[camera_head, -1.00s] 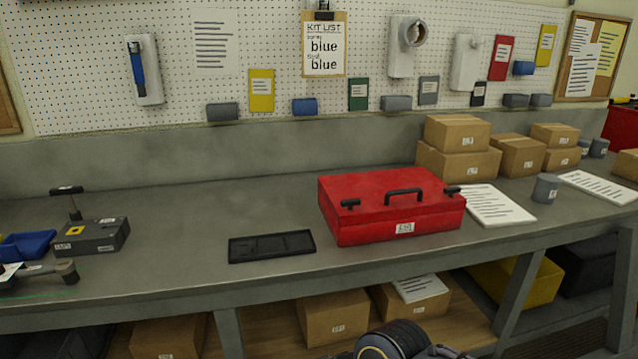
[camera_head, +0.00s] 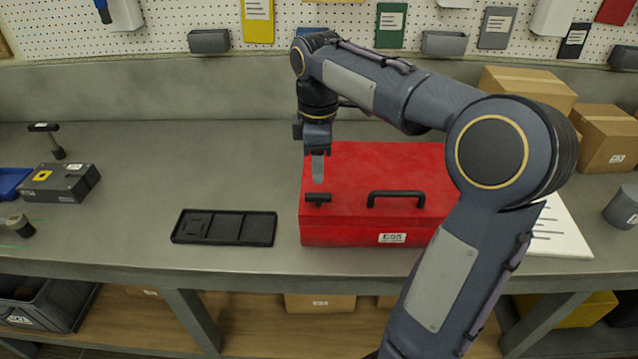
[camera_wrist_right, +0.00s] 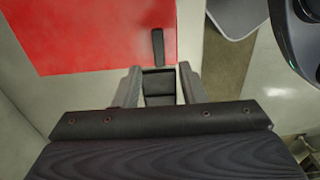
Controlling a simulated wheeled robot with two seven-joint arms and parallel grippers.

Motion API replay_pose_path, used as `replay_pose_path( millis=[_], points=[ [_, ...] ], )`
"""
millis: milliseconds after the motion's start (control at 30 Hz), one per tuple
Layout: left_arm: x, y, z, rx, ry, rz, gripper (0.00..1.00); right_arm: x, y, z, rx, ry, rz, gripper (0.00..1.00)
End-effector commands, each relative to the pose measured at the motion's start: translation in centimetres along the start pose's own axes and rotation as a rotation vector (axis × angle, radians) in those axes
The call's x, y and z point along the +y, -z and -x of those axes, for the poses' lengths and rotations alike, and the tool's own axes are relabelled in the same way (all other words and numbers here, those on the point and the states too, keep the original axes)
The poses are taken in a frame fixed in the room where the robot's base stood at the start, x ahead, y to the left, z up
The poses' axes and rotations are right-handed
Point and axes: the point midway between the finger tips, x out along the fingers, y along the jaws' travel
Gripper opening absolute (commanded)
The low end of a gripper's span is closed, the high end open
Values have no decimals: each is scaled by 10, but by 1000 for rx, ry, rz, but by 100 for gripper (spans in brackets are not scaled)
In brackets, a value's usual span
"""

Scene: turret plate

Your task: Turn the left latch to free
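The red toolbox (camera_head: 345,228) stands shut on the bench, with a black carry handle (camera_head: 396,195) at its front. The left latch (camera_head: 318,198) is a small black T-shaped bar left of the handle, lying roughly along the front edge. My right gripper (camera_head: 318,178) points down just above and behind it. In the right wrist view the fingers of the right gripper (camera_wrist_right: 158,88) are apart and empty; a dark bar, apparently the latch (camera_wrist_right: 158,48), lies in line with the gap. I cannot tell whether they touch. My arm hides the right latch. My left gripper is not in view.
A black compartment tray (camera_head: 224,240) lies left of the toolbox. A dark grey box (camera_head: 60,184) sits farther left. Cardboard boxes (camera_head: 604,135) and a white sheet (camera_head: 562,228) are at the right. The bench between the tray and grey box is clear.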

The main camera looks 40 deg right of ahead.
Motion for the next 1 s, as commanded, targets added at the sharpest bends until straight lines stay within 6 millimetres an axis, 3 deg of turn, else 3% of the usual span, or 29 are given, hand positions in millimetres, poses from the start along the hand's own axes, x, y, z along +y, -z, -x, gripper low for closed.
replay_pose_path(
  millis=[400,800,1000],
  points=[
    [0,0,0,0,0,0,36,0,-1,-63,-1,4,-3,37],
    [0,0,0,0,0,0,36,0,0,-73,0,2,-3,37],
    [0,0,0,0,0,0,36,0,0,-73,1,2,-3,12]
  ],
)
